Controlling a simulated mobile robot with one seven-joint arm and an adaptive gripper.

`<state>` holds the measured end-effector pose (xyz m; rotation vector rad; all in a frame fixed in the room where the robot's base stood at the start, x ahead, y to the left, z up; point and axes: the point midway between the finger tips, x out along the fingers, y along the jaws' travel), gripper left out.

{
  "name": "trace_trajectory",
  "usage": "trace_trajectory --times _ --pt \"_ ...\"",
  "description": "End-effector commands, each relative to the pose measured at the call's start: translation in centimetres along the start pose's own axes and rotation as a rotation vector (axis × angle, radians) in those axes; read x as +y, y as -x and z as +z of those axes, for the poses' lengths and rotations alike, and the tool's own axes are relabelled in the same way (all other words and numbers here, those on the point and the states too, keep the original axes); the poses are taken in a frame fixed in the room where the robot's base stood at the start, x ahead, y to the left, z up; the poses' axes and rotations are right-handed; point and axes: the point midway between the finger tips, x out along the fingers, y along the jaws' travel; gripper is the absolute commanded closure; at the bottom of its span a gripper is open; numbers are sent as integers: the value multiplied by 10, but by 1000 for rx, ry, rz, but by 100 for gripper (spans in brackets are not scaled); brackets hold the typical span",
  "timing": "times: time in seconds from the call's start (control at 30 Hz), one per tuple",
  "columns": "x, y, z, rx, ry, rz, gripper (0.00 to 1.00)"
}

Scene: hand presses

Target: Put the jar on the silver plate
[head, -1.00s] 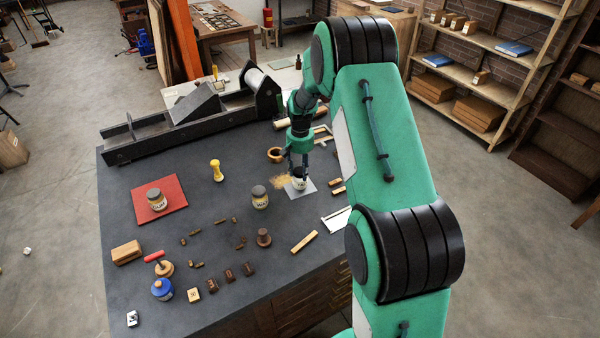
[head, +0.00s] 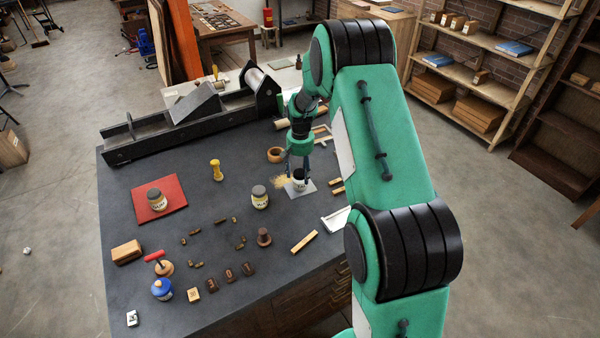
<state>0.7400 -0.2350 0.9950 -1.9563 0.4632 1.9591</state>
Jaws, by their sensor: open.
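A small silver plate (head: 308,190) lies on the dark worktop (head: 222,278), below my gripper (head: 297,176). A white, dark-topped jar (head: 299,184) stands upright on it, partly hidden by my fingers. My gripper is open, pointing down with its fingertips at the top of this jar; whether they touch it I cannot tell. A similar jar (head: 260,198) with a dark lid and pale label stands left of the plate. Another dark-lidded jar (head: 157,201) stands on a red mat (head: 176,188).
A yellow-handled tool (head: 216,170), a wooden bowl (head: 275,155) and a dark wooden stamp (head: 264,237) stand nearby. Several small blocks lie across the front. A long black press (head: 180,128) lines the back edge. Bare worktop lies between the red mat and the middle jar.

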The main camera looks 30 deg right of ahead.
Motion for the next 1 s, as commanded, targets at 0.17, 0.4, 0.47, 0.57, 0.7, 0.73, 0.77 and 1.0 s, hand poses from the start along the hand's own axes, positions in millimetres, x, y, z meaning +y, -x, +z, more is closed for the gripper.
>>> trace_trajectory --times 0.17,0.4,0.47,0.57,0.7,0.73,0.77,1.0 --pt "0 7 0 1 0 0 42" --pt "0 33 -1 3 0 0 42" --pt "0 43 -1 3 0 0 42" --pt "0 60 -1 4 0 0 42" --pt "0 83 -1 3 0 0 42" --pt "0 87 -1 2 0 0 42" --pt "0 92 0 2 0 0 42" --pt "0 117 0 0 0 0 42"
